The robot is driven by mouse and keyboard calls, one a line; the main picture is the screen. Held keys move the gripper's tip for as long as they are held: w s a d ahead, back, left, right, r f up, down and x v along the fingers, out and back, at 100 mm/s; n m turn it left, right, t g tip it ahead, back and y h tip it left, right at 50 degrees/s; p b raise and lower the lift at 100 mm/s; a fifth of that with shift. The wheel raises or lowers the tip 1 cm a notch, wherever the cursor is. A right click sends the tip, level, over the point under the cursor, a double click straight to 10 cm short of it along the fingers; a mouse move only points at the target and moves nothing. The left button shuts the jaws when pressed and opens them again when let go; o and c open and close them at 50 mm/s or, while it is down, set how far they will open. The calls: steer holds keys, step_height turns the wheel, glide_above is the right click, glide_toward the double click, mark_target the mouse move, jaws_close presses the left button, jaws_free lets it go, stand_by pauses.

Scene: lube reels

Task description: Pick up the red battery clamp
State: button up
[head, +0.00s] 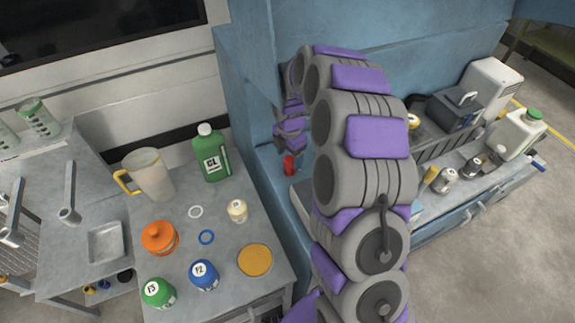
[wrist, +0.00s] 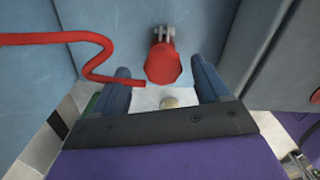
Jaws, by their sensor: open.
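The red battery clamp (wrist: 163,64) hangs by a metal fitting against the blue panel. In the wrist view it lies between and just beyond my two fingertips. In the head view a small red piece (head: 289,165), which looks like the clamp, shows just below my gripper (head: 291,140). My gripper also shows in the wrist view (wrist: 164,82), open, with one finger on each side of the clamp. I cannot tell whether either finger touches it. A bent red cable (wrist: 60,39) runs in from the left, its end near the left finger.
A blue cabinet wall (head: 245,85) stands close to my gripper. On the left, a metal bench (head: 180,225) carries a green bottle (head: 211,155), a jug (head: 150,175) and several small containers. On the right, a low bench holds a dark box (head: 455,110) and cans.

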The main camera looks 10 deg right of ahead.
mark_target(291, 158)
steer(key=f, duration=0.2)
steer(key=d+f+b, duration=0.1)
steer(key=f, duration=0.1)
steer(key=shift+d, duration=0.2)
steer(key=shift+a, duration=0.65)
steer(key=c, duration=0.3)
steer(key=shift+d, duration=0.3)
steer(key=c, duration=0.9)
steer(key=shift+o, duration=0.2)
steer(key=shift+r, duration=0.15)
